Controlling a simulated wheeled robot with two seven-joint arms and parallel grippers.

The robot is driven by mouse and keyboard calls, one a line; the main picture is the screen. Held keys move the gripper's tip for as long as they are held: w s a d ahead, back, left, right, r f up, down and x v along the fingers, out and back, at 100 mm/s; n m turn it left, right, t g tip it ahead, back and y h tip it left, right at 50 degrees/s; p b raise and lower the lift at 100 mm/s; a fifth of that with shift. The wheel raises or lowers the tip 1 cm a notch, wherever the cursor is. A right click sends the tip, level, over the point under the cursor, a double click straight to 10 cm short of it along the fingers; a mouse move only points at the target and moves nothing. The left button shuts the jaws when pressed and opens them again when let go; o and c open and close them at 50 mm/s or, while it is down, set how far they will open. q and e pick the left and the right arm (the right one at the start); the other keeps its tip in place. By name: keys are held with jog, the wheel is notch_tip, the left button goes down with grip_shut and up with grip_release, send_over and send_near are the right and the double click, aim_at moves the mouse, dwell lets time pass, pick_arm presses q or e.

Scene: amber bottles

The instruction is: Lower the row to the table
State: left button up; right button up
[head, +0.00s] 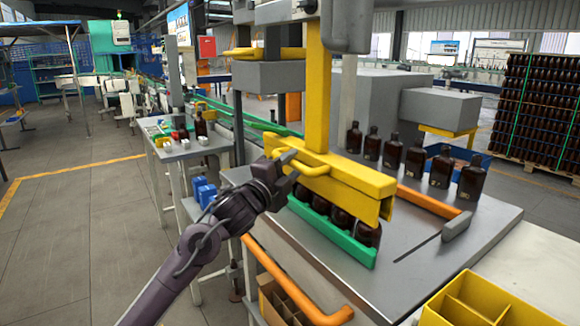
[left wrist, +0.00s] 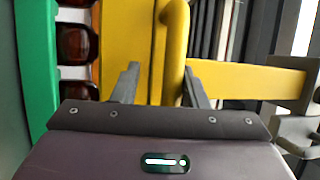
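A yellow beam (head: 350,187) hangs from a yellow post over a row of amber bottles (head: 342,220). The row stands behind a green rail (head: 333,240) above the steel table (head: 400,255). The bottle tops are hidden by the beam and their bottoms by the rail; I cannot tell whether they touch the table. My left gripper (head: 289,167) is at the beam's yellow handle (head: 310,170). In the left wrist view its open fingers (left wrist: 160,88) lie either side of the handle bar (left wrist: 175,45), with a gap on the left. My right gripper is not in view.
Several loose amber bottles (head: 414,160) stand in a line at the back of the table. An orange rail (head: 428,201) with a grey end block (head: 456,226) lies at the right. A yellow crate (head: 480,300) is at front right, a cardboard box (head: 280,302) below the left edge.

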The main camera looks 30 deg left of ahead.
pick_arm(q)
jog(key=shift+r, duration=0.1)
jog(key=s+f+b, duration=0.1)
jog(key=s+b, duration=0.1)
jog(key=s, duration=0.5)
jog(key=shift+s+f, duration=0.2)
jog(key=shift+s, duration=0.1)
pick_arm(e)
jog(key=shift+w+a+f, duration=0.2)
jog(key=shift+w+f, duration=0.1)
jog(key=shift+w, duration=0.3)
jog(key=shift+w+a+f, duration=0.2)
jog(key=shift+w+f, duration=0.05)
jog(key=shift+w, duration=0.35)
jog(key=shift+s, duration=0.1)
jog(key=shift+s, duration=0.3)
